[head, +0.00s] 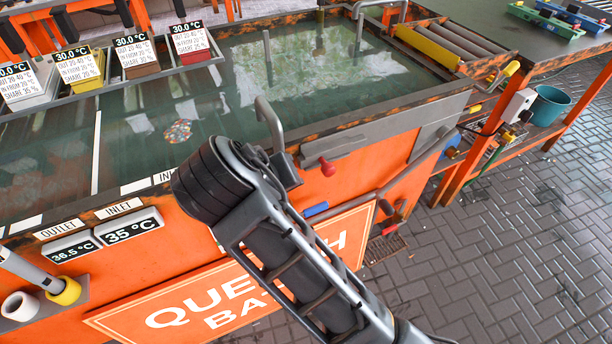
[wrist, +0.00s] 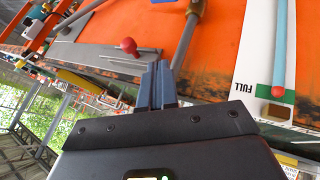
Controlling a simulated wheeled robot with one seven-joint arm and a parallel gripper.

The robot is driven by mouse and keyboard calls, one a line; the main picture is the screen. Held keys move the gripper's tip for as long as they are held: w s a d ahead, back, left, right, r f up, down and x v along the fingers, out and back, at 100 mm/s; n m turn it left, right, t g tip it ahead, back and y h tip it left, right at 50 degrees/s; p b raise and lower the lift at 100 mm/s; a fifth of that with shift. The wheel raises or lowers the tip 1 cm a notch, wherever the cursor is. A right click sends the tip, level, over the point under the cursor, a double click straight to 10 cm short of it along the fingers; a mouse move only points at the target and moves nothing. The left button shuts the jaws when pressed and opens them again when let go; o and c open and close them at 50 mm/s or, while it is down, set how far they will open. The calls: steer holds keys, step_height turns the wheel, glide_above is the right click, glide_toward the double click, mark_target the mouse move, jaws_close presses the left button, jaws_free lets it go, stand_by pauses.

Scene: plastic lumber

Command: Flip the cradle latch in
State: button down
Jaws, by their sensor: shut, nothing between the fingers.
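A red ball knob (head: 327,167) stands out from a grey plate on the orange front of the bath, just right of my arm. The knob also shows in the wrist view (wrist: 128,45), up and left of my fingertips, with a gap between them in the picture. I cannot tell for sure whether this is the cradle latch. My gripper (wrist: 160,82) is shut and empty, its two dark fingers together, pointing at the bath front. A grey rod (wrist: 187,38) runs just right of the fingertips; I cannot tell whether they touch. In the head view, my arm hides most of my gripper.
The quench bath (head: 340,80) holds greenish water, with a bent grey pipe (head: 270,120) at its near rim. A blue handle (head: 316,209) and a red handle (head: 387,207) sit lower on the front. A roller table (head: 440,50) stands at right. The brick floor (head: 500,230) is clear.

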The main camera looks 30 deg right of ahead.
mark_target(334, 171)
steer(key=w+d+f, duration=0.4)
steer(key=d+f, duration=0.3)
steer(key=d, duration=0.1)
steer(key=shift+w+d, duration=0.2)
steer(key=shift+d, duration=0.1)
steer(key=shift+d+p, duration=0.85)
steer(key=shift+d, duration=1.45)
